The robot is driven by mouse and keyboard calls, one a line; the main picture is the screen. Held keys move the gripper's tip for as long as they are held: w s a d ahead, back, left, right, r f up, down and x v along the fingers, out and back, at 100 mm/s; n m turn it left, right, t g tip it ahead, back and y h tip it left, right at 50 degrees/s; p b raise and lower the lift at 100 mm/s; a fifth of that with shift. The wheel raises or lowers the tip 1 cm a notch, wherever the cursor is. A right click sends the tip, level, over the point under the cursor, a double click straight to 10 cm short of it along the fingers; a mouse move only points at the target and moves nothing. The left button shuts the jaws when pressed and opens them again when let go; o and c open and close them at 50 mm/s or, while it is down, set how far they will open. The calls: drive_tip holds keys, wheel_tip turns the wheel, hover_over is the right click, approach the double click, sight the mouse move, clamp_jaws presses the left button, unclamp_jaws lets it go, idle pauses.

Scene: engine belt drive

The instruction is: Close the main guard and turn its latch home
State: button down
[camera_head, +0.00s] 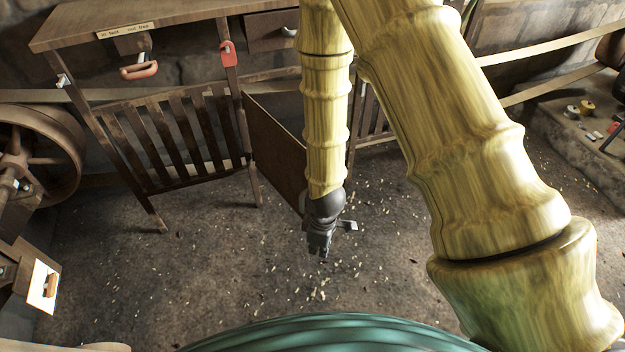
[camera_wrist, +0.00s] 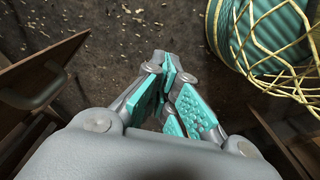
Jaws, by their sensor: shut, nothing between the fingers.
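A brown solid panel (camera_head: 272,148), which looks like the main guard, stands swung open from the post of the wooden frame, angled toward me. Its right edge is hidden behind my arm. My gripper (camera_head: 319,248) hangs fingers down just in front of that edge, shut and empty. In the wrist view its teal-padded fingers (camera_wrist: 163,68) are together over bare floor. A brown panel (camera_wrist: 50,62) with a handle-like bar shows at left there, apart from the fingers. A red piece (camera_head: 227,54), possibly the latch, sits on the post; its turn position is unclear.
A slatted guard (camera_head: 180,135) fills the frame left of the post. An orange handle (camera_head: 139,71) hangs under the wooden top (camera_head: 160,22). A large wheel (camera_head: 45,155) stands at left. Belts run across the back. The littered floor (camera_head: 230,265) is open around my gripper.

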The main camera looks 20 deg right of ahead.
drive_tip(key=w+a+r+n+t+h+b, duration=0.1)
drive_tip(key=w+a+r+n+h+b, duration=0.2)
drive_tip(key=w+r+n, duration=1.1)
drive_tip(key=w+d+f+m, duration=0.2)
drive_tip(key=w+d+f, duration=0.1)
drive_tip(key=d, duration=0.3)
drive_tip(key=shift+w+f+m, duration=0.25)
drive_tip(key=shift+f+m, duration=0.05)
drive_tip(key=shift+f, duration=0.6)
drive_tip(key=shift+d, duration=0.15)
